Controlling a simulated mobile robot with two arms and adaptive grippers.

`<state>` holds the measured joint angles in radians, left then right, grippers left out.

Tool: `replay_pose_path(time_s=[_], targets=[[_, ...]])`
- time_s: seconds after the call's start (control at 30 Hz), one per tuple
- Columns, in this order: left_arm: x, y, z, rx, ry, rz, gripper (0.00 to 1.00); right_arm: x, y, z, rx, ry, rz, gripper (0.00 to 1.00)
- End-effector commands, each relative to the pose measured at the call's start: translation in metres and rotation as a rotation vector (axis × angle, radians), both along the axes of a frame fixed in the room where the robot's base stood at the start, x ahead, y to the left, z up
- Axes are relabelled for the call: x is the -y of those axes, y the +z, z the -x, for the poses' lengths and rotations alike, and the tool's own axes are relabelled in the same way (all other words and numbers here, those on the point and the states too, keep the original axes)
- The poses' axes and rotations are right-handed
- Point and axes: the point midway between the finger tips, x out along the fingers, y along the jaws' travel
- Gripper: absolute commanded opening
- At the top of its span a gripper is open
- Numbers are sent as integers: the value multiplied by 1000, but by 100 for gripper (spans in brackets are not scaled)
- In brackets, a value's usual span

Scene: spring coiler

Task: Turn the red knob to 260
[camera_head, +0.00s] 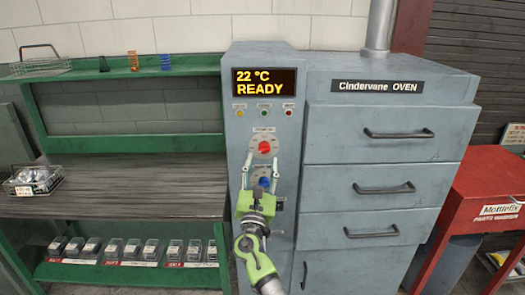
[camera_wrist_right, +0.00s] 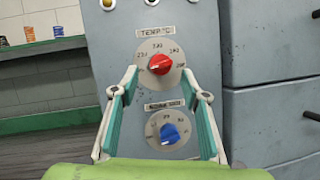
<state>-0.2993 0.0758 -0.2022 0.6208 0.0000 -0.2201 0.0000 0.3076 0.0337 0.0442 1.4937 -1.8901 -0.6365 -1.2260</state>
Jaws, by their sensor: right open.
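The red knob (camera_head: 264,147) sits on a round pale dial on the oven's grey control column; in the right wrist view the red knob (camera_wrist_right: 160,64) is under a label reading TEMP. Numbers ring its dial, but they are too small to read surely. A blue knob (camera_wrist_right: 169,133) is below it, partly hidden by my gripper in the head view. My right gripper (camera_head: 262,160) is open in front of the column, its fingers spread just below and to either side of the red knob, apart from it. The display (camera_head: 264,82) reads 22 °C READY. My left gripper is not seen.
The grey oven (camera_head: 390,125) with handled drawers stands to the right of the column. A green workbench (camera_head: 120,200) with a wire basket and small boxes is at the left. A red cabinet (camera_head: 478,190) is at the far right.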

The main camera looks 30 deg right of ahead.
Motion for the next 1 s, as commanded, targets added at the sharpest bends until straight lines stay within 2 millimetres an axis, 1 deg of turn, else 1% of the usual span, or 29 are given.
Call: replay_pose_path(time_s=[0.03,0.23,0.4,0.63,0.67,0.7,0.77,0.8,1.0], targets=[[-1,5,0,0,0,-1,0,7,7,-7,1,-1,0,42],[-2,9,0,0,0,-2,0,21,14,-24,0,0,0,42],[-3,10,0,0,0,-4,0,24,15,-29,0,1,-1,42],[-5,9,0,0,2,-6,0,25,15,-29,0,1,-1,42],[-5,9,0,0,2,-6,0,25,15,-29,0,1,-1,34],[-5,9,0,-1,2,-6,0,25,14,-29,0,1,-1,24],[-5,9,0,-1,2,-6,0,24,15,-29,0,1,-1,8],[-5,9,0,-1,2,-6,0,24,14,-29,0,1,-1,4],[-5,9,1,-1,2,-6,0,24,14,-29,1,1,-5,4]])
